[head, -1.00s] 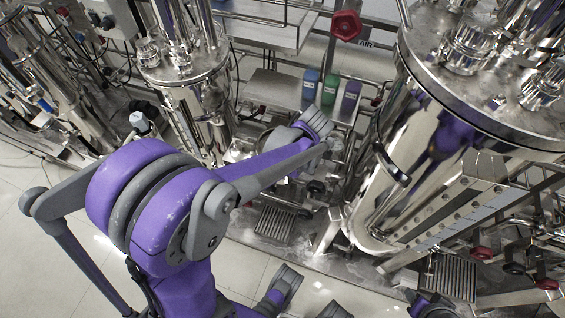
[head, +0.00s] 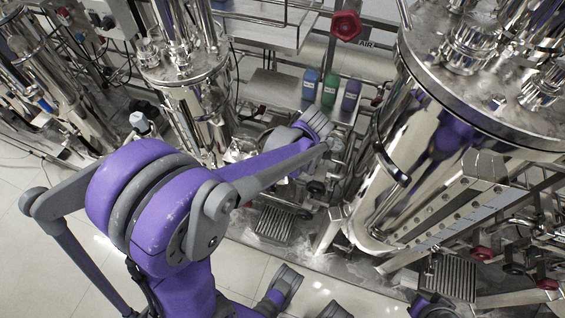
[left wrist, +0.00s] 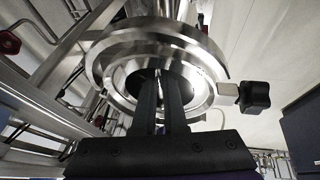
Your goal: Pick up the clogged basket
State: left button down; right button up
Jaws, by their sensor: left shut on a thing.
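In the left wrist view, the two black fingers of my left gripper (left wrist: 160,78) reach into a round, shiny steel housing (left wrist: 205,60) with a wide open mouth. The fingers are close together and shut on a thin part of the clogged basket inside; the basket itself is mostly hidden by the fingers and the dark interior. A black clamp knob (left wrist: 255,97) sticks out at the housing's right. In the head view my left arm reaches to the pipework between the two steel vessels, and its fingertips are hidden there.
A large steel vessel (head: 425,140) stands close on the right and a smaller one (head: 200,95) on the left. Blue, green and purple bottles (head: 329,92) stand behind the wrist. A red handwheel (head: 346,25) is above. A floor grate (head: 274,224) lies below.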

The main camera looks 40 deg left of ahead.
dwell(0.6)
pick_arm(q)
notch_tip(320, 180, up, 18)
jog(key=p, duration=0.3)
jog(key=shift+p, duration=0.4)
jog(key=shift+s, duration=0.1)
